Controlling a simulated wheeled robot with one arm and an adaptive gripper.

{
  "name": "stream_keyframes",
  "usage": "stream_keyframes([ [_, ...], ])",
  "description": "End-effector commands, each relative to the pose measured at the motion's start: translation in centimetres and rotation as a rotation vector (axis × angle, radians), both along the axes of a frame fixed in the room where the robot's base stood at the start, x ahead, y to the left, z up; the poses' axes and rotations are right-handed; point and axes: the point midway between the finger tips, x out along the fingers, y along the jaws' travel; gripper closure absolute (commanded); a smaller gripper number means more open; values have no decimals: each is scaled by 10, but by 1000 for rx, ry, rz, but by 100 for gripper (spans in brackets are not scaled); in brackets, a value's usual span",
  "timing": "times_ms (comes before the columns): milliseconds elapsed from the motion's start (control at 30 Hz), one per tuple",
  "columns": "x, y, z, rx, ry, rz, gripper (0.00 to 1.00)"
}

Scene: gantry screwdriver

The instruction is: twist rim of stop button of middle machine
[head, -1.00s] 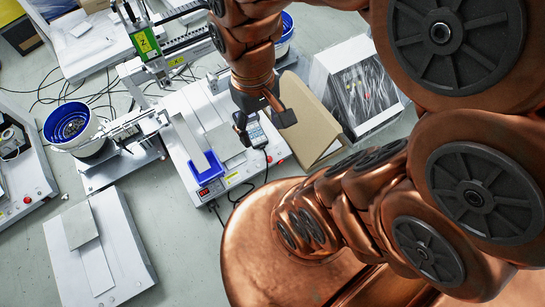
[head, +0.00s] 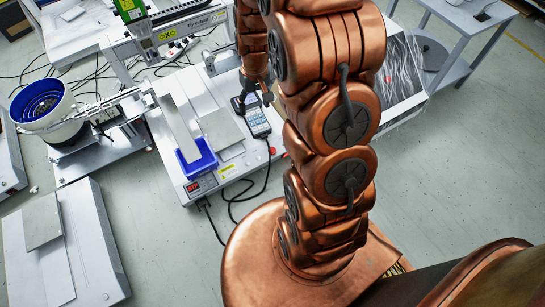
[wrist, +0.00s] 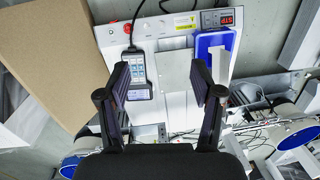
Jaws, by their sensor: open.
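The middle machine (head: 228,168) is a white box with a blue tray and a red number display on its front. Its red stop button (head: 272,150) is small at the front right corner, close to my arm. In the wrist view the red stop button (wrist: 127,28) shows at the machine's upper left corner, above the handheld keypad. My gripper (head: 252,100) is over the machine's back right part, near the keypad. In the wrist view my gripper (wrist: 158,72) is open and empty, its fingers apart and away from the button. The button's rim is too small to make out.
A handheld keypad (head: 257,122) with a black cable lies on the machine beside the button. A blue tray (wrist: 212,50) is at the other side. A bowl feeder (head: 45,105) is at left.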

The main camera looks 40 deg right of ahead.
Motion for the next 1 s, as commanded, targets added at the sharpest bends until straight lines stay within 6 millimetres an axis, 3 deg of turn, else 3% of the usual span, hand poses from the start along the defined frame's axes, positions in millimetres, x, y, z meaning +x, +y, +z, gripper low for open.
stream_keyframes([
  [33, 5, -8, -44, 3, 4, -11, 34],
  [400, 37, -69, -235, -6, -27, -73, 34],
  [500, 39, -81, -277, -9, -30, -87, 34],
  [700, 44, -99, -325, -19, -44, -104, 34],
  [1000, 44, -101, -344, -20, -45, -106, 34],
])
